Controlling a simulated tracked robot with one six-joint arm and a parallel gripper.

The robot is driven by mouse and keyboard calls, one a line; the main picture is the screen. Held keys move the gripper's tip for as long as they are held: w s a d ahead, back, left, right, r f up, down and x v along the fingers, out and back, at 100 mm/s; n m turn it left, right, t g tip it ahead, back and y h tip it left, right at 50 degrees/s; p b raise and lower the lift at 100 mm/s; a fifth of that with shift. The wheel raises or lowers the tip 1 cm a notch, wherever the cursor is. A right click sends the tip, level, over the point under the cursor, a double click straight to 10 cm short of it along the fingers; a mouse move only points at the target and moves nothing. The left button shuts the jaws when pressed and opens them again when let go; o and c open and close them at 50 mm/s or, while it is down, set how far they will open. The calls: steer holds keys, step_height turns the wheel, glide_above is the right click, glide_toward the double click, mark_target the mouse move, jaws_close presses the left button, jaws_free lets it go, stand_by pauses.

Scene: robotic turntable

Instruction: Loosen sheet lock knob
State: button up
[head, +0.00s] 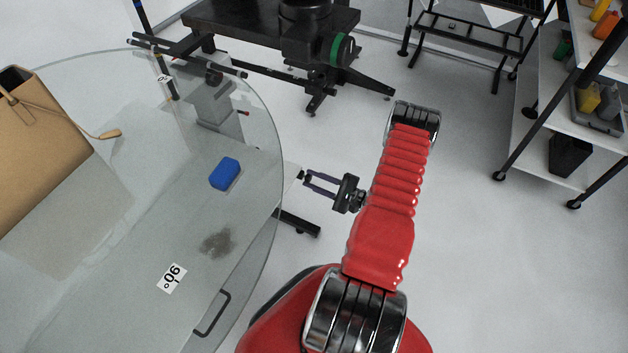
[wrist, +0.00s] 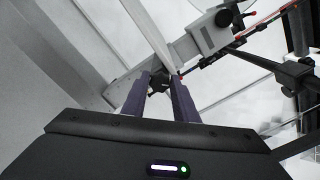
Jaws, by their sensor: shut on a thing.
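My gripper (head: 307,182) reaches left from the end of my red arm to the right edge of the turntable in the head view. The lock knob (head: 301,175) is a small dark piece at its fingertips, by the end of a pale bar (head: 291,170) under the glass. In the wrist view, the two dark fingers of my gripper (wrist: 161,82) are shut on the small dark knob (wrist: 160,76). The fingers hide most of the knob, so I cannot tell how far it is turned.
A black table (head: 240,25) stands behind, and a shelf cart (head: 555,130) stands at the right. Open floor lies between.

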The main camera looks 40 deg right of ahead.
steer(key=n, duration=0.4)
steer(key=shift+a+f+n, duration=0.1)
steer(key=shift+a+n, duration=0.05)
steer(key=shift+n, duration=0.15)
steer(key=shift+a+f+n, duration=0.1)
steer(key=shift+n, duration=1.5)
steer(key=shift+f, duration=0.1)
steer(key=o, duration=1)
steer(key=shift+s+d, duration=0.15)
steer(key=shift+d, duration=0.05)
steer(key=v, duration=1.3)
steer(key=shift+s, duration=0.25)
steer(key=shift+s, duration=0.1)
